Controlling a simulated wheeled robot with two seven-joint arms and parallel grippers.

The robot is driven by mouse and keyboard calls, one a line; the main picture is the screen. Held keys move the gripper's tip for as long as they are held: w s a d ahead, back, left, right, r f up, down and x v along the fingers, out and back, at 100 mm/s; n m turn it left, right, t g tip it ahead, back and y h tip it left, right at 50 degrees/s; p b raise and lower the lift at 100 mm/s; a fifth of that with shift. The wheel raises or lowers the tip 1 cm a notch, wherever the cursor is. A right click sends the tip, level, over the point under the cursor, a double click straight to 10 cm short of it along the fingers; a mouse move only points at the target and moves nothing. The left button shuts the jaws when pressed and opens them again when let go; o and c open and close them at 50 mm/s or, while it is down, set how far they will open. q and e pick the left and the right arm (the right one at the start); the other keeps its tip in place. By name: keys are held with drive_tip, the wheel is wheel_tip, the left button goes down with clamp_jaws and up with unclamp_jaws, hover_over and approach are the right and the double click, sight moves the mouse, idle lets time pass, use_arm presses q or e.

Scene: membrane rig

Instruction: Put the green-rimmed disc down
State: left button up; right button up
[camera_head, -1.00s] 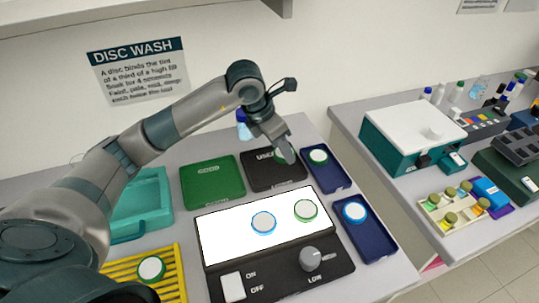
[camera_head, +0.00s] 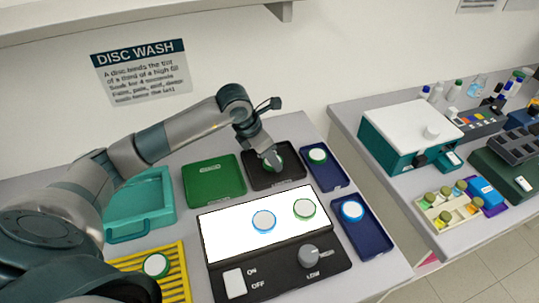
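My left gripper (camera_head: 270,158) reaches in from the left and points down over the black tray (camera_head: 292,180) at the back. My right gripper is not in view.
Other green-rimmed discs lie on the white lit panel (camera_head: 304,208), in the back blue tray (camera_head: 317,155) and on the yellow rack (camera_head: 156,265). Blue-rimmed discs (camera_head: 263,221) (camera_head: 352,211) lie on the panel and front blue tray. A green tray (camera_head: 213,180) is left.

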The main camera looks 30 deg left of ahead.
use_arm(q)
drive_tip(key=shift+f, duration=0.3)
drive_tip(key=shift+f, duration=0.15)
drive_tip(key=o, duration=1)
